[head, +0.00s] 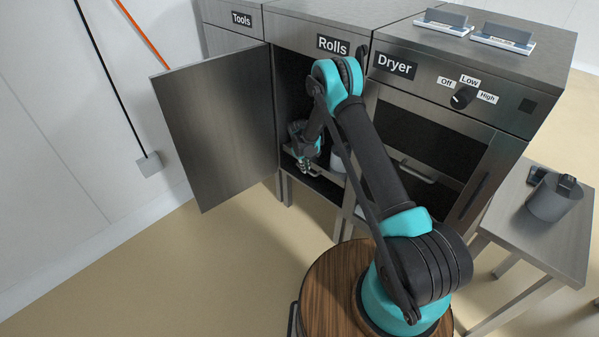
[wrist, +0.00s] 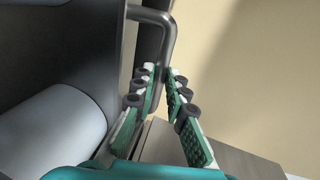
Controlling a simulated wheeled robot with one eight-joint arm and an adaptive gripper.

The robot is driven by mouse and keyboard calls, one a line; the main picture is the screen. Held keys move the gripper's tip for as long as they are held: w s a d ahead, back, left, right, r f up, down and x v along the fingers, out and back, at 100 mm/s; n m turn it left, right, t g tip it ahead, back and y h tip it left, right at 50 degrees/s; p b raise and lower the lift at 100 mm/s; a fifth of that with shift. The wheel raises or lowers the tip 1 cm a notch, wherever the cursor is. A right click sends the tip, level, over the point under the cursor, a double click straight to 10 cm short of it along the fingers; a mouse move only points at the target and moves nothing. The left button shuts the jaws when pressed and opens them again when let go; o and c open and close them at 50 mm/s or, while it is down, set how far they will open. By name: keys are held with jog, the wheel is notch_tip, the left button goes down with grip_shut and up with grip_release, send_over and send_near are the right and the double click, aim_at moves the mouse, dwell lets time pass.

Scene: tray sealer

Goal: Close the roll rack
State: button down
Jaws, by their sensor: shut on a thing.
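The roll rack (head: 326,178) is a low grey tray inside the open cabinet labelled Rolls (head: 333,46). A pale roll (head: 338,160) stands partly hidden behind my arm, and a large pale roll (wrist: 50,135) fills the lower left of the wrist view. My gripper (head: 303,166) is at the front of the rack. In the wrist view my gripper (wrist: 163,80) has its green-padded fingers shut on the rack's grey bar handle (wrist: 172,38). My arm hides part of the rack, so how far it stands out is hard to tell.
The cabinet door (head: 222,125) stands wide open to the left. The dryer (head: 430,140) is to the right, with a handle on its front. A side table (head: 545,225) with a grey container (head: 553,200) stands at far right. The floor before the door is clear.

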jog(key=shift+w+d, duration=0.65)
jog(key=shift+w, duration=0.2)
jog(key=shift+w+d, duration=0.6)
jog(key=shift+w, duration=0.25)
jog(key=c, duration=1.5)
grip_release()
jog(key=shift+d, duration=0.1)
jog(key=shift+c, duration=0.2)
jog(key=shift+r, duration=0.1)
notch_tip(320, 180, up, 12)
jog(key=s+a, duration=0.1)
jog(key=shift+s+a+f, duration=0.2)
jog(key=shift+s+a, duration=0.05)
jog(key=shift+s, duration=0.15)
